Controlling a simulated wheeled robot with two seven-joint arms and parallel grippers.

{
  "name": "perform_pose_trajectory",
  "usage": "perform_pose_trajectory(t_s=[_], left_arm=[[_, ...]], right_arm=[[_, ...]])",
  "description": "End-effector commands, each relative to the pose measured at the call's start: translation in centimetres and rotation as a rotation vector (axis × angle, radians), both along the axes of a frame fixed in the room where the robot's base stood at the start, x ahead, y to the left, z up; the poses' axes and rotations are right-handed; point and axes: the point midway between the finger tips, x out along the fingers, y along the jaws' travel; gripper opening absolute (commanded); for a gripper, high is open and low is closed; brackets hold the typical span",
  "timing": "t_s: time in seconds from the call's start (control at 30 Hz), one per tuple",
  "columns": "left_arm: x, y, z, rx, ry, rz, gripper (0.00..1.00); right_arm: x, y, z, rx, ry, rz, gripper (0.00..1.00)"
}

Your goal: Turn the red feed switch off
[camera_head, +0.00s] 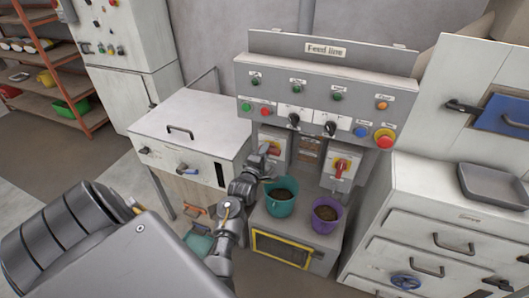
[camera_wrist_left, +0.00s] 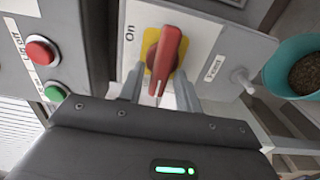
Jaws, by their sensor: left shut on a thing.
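The red feed switch (camera_head: 271,148) is a red rotary handle on a yellow plate, on the left white box under the feed line panel. In the left wrist view the red handle (camera_wrist_left: 166,58) stands near upright in the picture, with the word "On" to the left of it. My left gripper (camera_head: 258,163) reaches the switch from the front left. In the wrist view its fingers (camera_wrist_left: 160,90) are shut on the lower part of the handle, one on each side. My right gripper is not in view.
A second red switch (camera_head: 342,165) sits on the right box. A teal bucket (camera_head: 281,207) and a purple bucket (camera_head: 326,226) with dark pellets stand just below. Red (camera_wrist_left: 40,51) and green (camera_wrist_left: 56,92) buttons are left of the gripper in the wrist view.

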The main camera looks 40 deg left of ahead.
Motion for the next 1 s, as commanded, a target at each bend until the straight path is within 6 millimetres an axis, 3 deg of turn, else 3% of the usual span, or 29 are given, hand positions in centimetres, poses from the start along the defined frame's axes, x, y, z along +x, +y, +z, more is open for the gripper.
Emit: perform_pose_trajectory(t_s=[0.47, 0.5, 0.53, 0.83, 1.0], left_arm=[[0.0, 0.0, 0.1, -0.013, -0.007, 0.000, 0.11], [0.0, 0.0, 0.1, -0.013, -0.007, 0.000, 0.36], [0.0, 0.0, 0.1, -0.013, -0.007, 0.000, 0.40], [-0.1, 0.0, 0.0, -0.012, -0.005, 0.000, 0.40], [-2.0, -0.7, -0.3, -0.012, -0.005, 0.001, 0.40]], right_arm=[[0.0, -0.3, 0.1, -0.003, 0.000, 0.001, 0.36], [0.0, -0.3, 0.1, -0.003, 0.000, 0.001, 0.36], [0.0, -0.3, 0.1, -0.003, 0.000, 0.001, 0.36], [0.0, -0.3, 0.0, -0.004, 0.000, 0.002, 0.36], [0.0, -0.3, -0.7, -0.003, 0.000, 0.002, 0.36]])
